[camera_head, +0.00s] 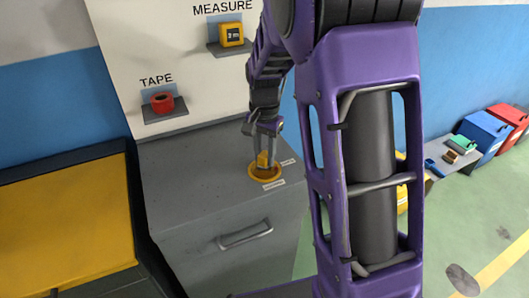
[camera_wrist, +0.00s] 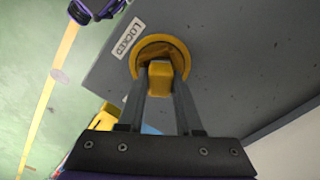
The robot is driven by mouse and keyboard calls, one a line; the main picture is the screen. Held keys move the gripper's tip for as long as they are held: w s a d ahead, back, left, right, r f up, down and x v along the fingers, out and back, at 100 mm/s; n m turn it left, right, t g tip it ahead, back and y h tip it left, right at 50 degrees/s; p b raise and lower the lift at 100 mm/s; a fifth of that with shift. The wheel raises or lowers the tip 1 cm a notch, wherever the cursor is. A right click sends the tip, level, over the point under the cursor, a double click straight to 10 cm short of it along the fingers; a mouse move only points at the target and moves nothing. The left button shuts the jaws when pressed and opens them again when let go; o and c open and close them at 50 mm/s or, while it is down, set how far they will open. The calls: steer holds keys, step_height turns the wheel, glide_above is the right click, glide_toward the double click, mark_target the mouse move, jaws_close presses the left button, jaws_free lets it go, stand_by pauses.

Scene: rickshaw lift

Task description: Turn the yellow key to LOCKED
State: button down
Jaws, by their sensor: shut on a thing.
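The yellow key (camera_head: 262,160) stands in a round yellow ring (camera_head: 256,177) on the grey cabinet top. My gripper (camera_head: 265,158) reaches down from above and is shut on the key. In the wrist view my two fingers (camera_wrist: 160,85) hold the sides of the yellow key block (camera_wrist: 160,75), inside the ring (camera_wrist: 178,46). A white LOCKED label (camera_wrist: 128,38) lies just outside the ring. Two small labels show by the ring in the head view, one in front (camera_head: 274,184) and one to the right (camera_head: 288,162), too small to read surely.
The grey cabinet (camera_head: 190,185) has a drawer handle (camera_head: 245,235) on its front. A board behind holds a red tape roll (camera_head: 162,102) and a yellow tape measure (camera_head: 231,34). A yellow surface (camera_head: 65,220) is at left. Coloured bins (camera_head: 485,130) stand at right.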

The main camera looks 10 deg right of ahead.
stand_by(0.3)
steer(key=shift+r+m+p, duration=0.15)
steer(key=shift+m+p, duration=0.45)
steer(key=shift+m, duration=1.2)
steer(key=shift+p, duration=0.3)
steer(key=shift+m+p, duration=0.55)
steer(key=shift+m, duration=1.25)
steer(key=shift+p, duration=0.3)
